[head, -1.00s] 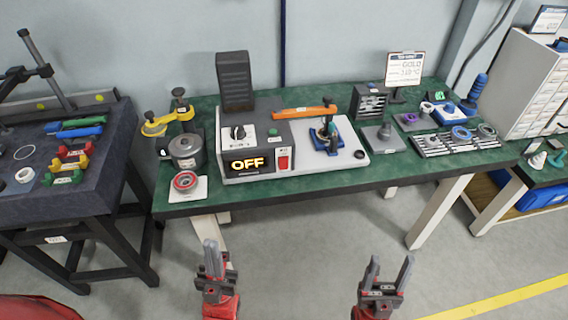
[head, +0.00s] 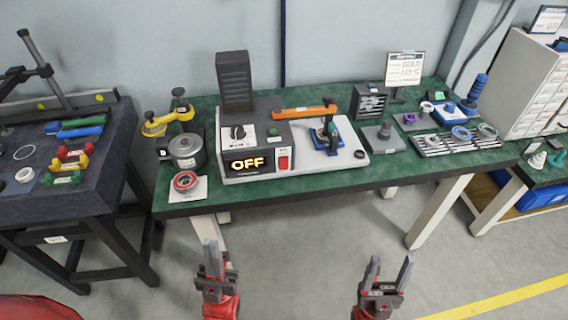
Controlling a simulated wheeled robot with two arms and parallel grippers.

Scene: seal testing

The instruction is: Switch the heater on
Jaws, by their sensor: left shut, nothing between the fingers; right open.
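The heater unit (head: 257,146) is a grey and white box on the green workbench, left of centre. Its front display (head: 246,164) reads OFF in lit yellow letters. A red rocker switch (head: 284,163) is on the front panel, right of the display. A black knob (head: 238,132) sits on a white plate on top. My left gripper (head: 212,245) is shut and empty, in front of and below the bench edge. My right gripper (head: 391,262) is open and empty, further right, also in front of the bench. Both are well apart from the heater.
The green bench (head: 330,184) also holds a grey pot (head: 187,150), a red ring part (head: 185,181), an orange-handled tool (head: 303,111), a slotted rack (head: 456,140) and a sign (head: 405,67). A dark table (head: 50,200) stands left. The floor before the bench is clear.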

